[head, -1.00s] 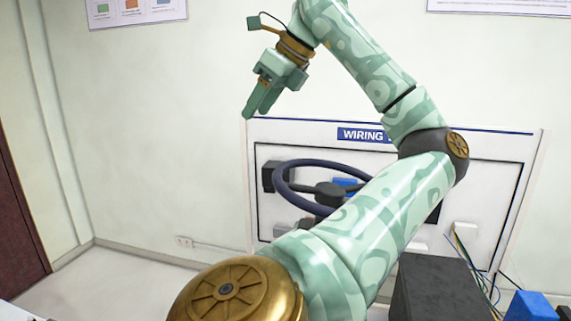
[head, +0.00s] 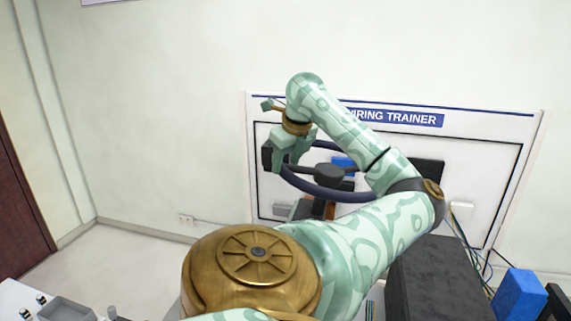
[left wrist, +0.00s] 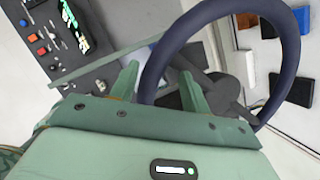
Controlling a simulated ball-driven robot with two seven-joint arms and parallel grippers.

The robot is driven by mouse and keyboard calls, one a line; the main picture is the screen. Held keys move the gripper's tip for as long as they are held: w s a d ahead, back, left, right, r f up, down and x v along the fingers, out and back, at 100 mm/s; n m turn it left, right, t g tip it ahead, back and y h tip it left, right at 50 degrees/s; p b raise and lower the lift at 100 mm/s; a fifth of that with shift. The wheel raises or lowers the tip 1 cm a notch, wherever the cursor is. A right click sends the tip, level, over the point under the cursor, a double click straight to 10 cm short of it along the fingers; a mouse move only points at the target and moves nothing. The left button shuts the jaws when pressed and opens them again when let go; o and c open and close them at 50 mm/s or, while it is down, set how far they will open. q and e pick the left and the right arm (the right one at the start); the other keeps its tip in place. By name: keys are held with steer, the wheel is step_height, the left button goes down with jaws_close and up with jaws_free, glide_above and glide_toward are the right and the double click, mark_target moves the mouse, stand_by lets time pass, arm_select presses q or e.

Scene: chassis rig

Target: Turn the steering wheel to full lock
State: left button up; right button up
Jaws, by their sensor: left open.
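The steering wheel (head: 322,192) has a dark blue rim and a dark hub, and stands in front of the wiring trainer board. My left gripper (head: 279,167) is at the left side of its rim, pointing down; its jaws overlap the rim there and hide part of it. In the left wrist view the wheel (left wrist: 291,55) fills the upper right. The fingers of my left gripper (left wrist: 158,72) are apart, with the left part of the rim passing between them in the picture. I cannot tell whether they touch it. My right gripper is not in view.
The white wiring trainer board (head: 485,135) stands behind the wheel. A black box (head: 438,280) and a blue block (head: 519,294) are at lower right, with loose wires nearby. A grey tray (head: 66,311) is at lower left. Open floor shows at left.

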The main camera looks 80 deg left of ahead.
arm_select(q)
steer(key=shift+x, duration=1.05)
steer(key=shift+c, duration=0.4)
jaws_close()
steer(key=shift+s+a+m+b, duration=0.15)
steer(key=shift+a+m+b, duration=0.25)
steer(key=shift+a+b, duration=0.2)
steer(key=shift+d+r, duration=0.1)
steer(key=shift+o, duration=0.4)
jaws_free()
steer(key=b+v, duration=0.1)
steer(key=v, duration=1.5)
steer(key=shift+s+r, duration=0.15)
steer(key=shift+s, duration=0.05)
